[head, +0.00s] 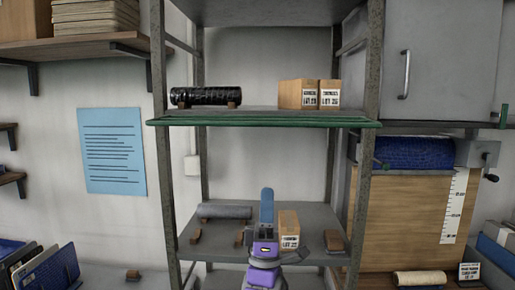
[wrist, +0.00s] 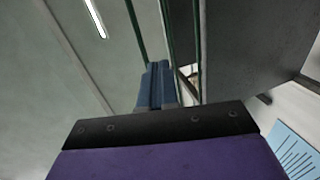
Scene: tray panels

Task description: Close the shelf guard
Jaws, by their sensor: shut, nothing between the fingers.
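The shelf guard (head: 265,122) shows in the head view as a green bar along the front edge of the upper shelf, spanning the rack between its posts. Green rails, likely the guard's (wrist: 197,50), also run upward in the wrist view, close to my fingers. My gripper (head: 267,192) has a purple body and blue fingers; it points upward in front of the lower shelf, below the green bar. In the wrist view my gripper (wrist: 157,66) is shut and holds nothing. Whether it touches a rail cannot be told.
The upper shelf holds a black wrapped roll (head: 205,96) and cardboard boxes (head: 297,94). The lower shelf (head: 225,230) holds a grey roll (head: 223,212) and a box (head: 289,228) beside my gripper. Metal posts (head: 364,150) stand either side. A blue roll (head: 415,153) hangs right.

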